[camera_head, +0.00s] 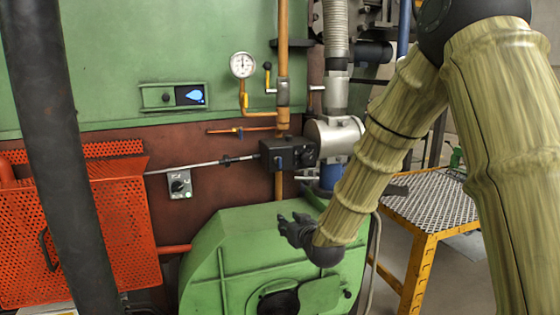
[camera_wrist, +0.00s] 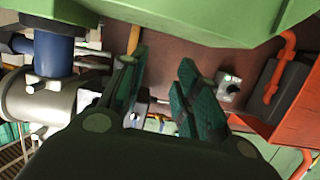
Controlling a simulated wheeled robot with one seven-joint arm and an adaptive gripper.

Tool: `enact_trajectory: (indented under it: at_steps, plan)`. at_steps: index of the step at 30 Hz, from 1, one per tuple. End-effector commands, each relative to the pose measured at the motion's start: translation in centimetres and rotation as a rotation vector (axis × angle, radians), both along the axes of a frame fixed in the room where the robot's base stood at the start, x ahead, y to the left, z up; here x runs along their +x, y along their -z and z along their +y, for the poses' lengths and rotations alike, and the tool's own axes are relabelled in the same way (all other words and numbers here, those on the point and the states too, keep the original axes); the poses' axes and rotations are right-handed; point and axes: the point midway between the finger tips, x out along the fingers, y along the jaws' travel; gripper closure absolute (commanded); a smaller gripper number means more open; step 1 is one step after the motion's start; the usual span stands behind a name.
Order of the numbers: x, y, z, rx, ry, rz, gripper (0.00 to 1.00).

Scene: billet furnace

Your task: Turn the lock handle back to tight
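My gripper (camera_head: 290,227) is in front of the upper part of the green burner housing (camera_head: 232,240), its dark fingers pointing left. In the wrist view the two dark green fingers of my gripper (camera_wrist: 164,60) stand apart with nothing between them. No part is clearly recognizable as the lock handle. A small lever with a black knob (camera_head: 267,67) stands upright beside the orange vertical pipe, above and apart from my gripper. A black handle (camera_head: 47,249) shows on the orange perforated guard. A grey box with a black rotary knob (camera_head: 179,184) is on the red-brown wall.
A black actuator box (camera_head: 287,154) with a long rod lies above my gripper, next to a silver cylinder (camera_head: 333,136). The orange perforated guard (camera_head: 120,225) stands at left. A yellow-framed mesh platform (camera_head: 430,200) is at right. A pressure gauge (camera_head: 242,65) is higher up.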

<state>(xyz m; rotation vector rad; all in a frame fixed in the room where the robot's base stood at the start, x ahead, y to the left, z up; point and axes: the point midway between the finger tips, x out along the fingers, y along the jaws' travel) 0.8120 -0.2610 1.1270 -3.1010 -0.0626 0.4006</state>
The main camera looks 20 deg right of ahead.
Motion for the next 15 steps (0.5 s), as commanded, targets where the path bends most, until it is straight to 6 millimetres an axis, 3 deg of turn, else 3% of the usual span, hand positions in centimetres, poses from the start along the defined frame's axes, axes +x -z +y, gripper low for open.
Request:
enact_trajectory:
  at_steps: [1, 6, 10, 15]
  plan:
    - [0.8, -3.5, -0.3, 0.0, 0.001, -0.054, 0.68]
    - [2.0, -11.5, -1.0, -0.006, 0.003, -0.183, 0.68]
    - [2.3, -14.9, -1.3, -0.009, 0.005, -0.238, 0.68]
    - [2.8, -16.3, -1.4, -0.01, 0.006, -0.26, 0.68]
